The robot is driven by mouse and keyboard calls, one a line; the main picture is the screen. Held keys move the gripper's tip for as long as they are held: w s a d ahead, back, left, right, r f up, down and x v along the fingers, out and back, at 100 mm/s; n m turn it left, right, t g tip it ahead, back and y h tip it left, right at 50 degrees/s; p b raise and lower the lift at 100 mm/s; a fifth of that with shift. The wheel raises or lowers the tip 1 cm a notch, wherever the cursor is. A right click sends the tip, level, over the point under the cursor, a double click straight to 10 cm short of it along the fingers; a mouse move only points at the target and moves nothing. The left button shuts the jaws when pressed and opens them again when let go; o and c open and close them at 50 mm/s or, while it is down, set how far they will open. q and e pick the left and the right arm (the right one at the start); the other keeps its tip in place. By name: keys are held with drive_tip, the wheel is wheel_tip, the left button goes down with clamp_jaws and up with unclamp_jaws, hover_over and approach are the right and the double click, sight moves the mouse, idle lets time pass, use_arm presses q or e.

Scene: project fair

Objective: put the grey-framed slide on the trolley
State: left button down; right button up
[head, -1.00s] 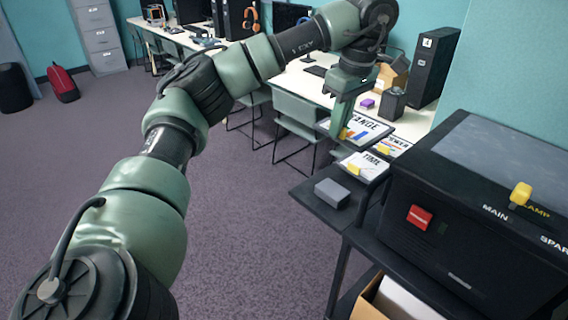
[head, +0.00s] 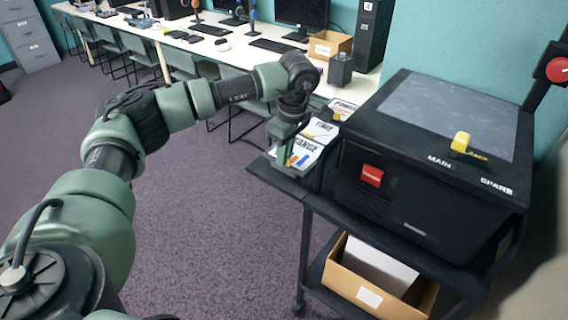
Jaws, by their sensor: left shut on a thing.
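My left gripper (head: 284,146) is shut on the grey-framed slide (head: 305,148), which shows lettering ending in "ANGE" and coloured bars. It holds the slide at the left side shelf of the black trolley (head: 270,178). The slide is low over the shelf's near end; I cannot tell whether it touches. A slide marked "TIME" (head: 321,129) lies just behind it, and a slide marked "POWER" (head: 343,106) is farther back. My gripper hides part of the held slide. My right gripper is not in view.
A black projector (head: 425,165) with a red switch (head: 372,176) and yellow lamp knob (head: 460,141) stands on the trolley, right of the slides. A cardboard box (head: 378,290) sits on the lower shelf. A long white table (head: 215,50) with computers runs behind. Carpet at left is clear.

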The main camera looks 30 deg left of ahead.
use_arm(q)
wheel_tip(320, 180, down, 4)
drive_tip(key=shift+r, duration=0.25)
drive_tip(key=shift+f, duration=0.1)
drive_tip(key=shift+f, duration=0.1)
drive_tip(key=c, duration=1.5)
unclamp_jaws()
drive_tip(key=shift+c, duration=0.2)
drive_tip(key=r, duration=0.4)
drive_tip(key=d+r, duration=0.1)
drive_tip(key=r, duration=0.3)
drive_tip(key=r+b, duration=0.1)
drive_tip(key=r, duration=0.3)
drive_tip(key=shift+s+d+r, duration=0.1)
drive_tip(key=shift+d, duration=0.3)
